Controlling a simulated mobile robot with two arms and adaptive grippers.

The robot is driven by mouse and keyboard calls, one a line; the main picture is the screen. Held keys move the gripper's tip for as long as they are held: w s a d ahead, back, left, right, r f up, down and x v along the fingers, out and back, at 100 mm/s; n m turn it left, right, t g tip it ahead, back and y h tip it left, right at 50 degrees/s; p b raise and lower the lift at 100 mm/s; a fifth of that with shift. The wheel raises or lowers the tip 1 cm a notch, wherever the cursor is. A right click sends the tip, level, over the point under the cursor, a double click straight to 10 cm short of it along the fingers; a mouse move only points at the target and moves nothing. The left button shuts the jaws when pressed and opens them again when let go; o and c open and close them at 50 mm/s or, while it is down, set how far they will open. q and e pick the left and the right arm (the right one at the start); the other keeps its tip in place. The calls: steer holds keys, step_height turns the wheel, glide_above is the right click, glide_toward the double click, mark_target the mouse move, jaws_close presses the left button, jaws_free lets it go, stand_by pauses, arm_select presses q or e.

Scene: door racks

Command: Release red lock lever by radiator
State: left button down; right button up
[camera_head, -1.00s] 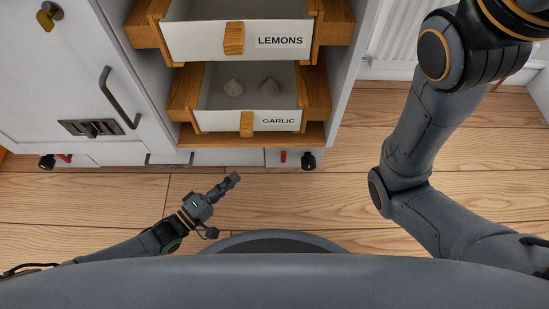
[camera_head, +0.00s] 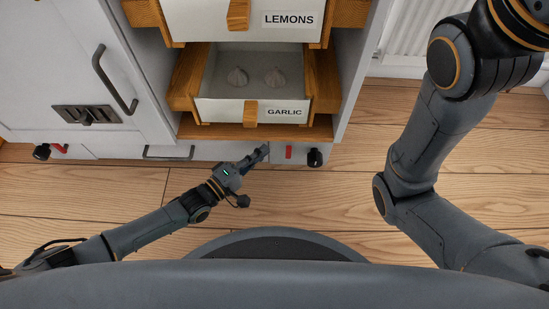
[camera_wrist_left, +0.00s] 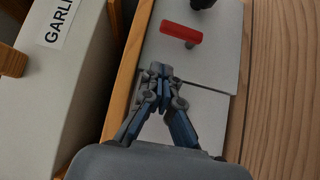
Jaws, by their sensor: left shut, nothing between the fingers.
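The red lock lever (camera_head: 289,152) sits on the low white front panel of the cabinet, on the side nearer the radiator (camera_head: 425,38). It also shows in the left wrist view as a red bar (camera_wrist_left: 181,34) on a small dark pivot. My left gripper (camera_head: 263,150) is shut and empty, just left of the red lever in the head view. In the left wrist view the closed fingertips (camera_wrist_left: 160,70) point at the panel, short of the lever and apart from it. My right gripper is out of view; only my right arm shows.
A black knob (camera_head: 315,157) is beside the red lever. A second red lever (camera_head: 60,149) and black knob (camera_head: 41,152) are at the far left. The open garlic drawer (camera_head: 225,108) juts out above. Wooden floor (camera_head: 330,210) is clear in front.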

mark_target(289, 152)
arm_select(q)
steer(key=d+b, duration=0.1)
steer(key=d, duration=0.3)
steer(key=shift+r, duration=0.1)
